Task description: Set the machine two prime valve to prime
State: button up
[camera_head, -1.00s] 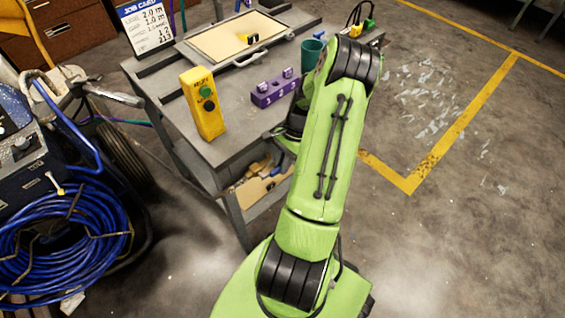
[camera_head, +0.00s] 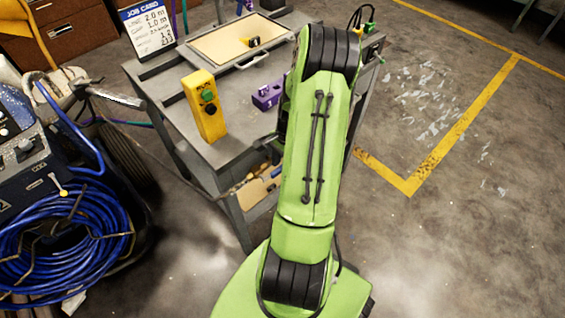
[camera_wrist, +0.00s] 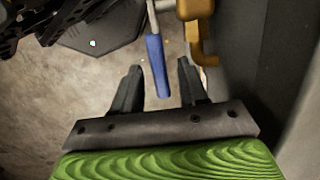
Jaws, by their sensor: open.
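A blue machine (camera_head: 25,150) stands at the left in the head view, with a partly cut-off "2" mark at the picture edge. A small lever with a yellow tip (camera_head: 62,191) shows on its front; I cannot tell whether it is the prime valve. My gripper is hidden behind my green arm in the head view. In the wrist view my gripper (camera_wrist: 160,64) is open. A blue-handled lever (camera_wrist: 157,68) on a grey stem lies between its fingers in the picture, with visible space on both sides. I cannot tell its depth or which valve it belongs to.
A yellow-brown metal part (camera_wrist: 195,22) is close to the right finger in the wrist view. A grey workbench (camera_head: 235,110) carries a yellow button box (camera_head: 204,105) and a purple block (camera_head: 267,96). Blue hose (camera_head: 65,240) is coiled by the machine.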

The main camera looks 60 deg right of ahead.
notch_tip(320, 180, up, 16)
jog(key=d+p, duration=0.2)
jog(key=p, duration=0.3)
jog(key=shift+s+d+f, duration=0.25)
jog(key=shift+s+d, duration=0.05)
jog(key=w+a+r+n+t+h+p, duration=0.1)
jog(key=w+a+r+n+h+p, duration=0.3)
jog(key=a+r+n, duration=0.85)
jog(key=s+a+r+n+t+p, duration=0.1)
jog(key=s+a+r+n, duration=0.1)
jog(key=a+r, duration=0.2)
jog(key=s+a+r+n+t+y+p, duration=0.1)
jog(key=s+a+r+n, duration=0.2)
jog(key=a, duration=0.4)
jog(key=s+a+r+n+t+y+p, duration=0.1)
jog(key=s+a+r+n+t, duration=0.1)
jog(key=a+r, duration=0.3)
jog(key=shift+s+a+n+p, duration=0.4)
jog(key=shift+s+a+n, duration=0.15)
jog(key=shift+s+a, duration=0.25)
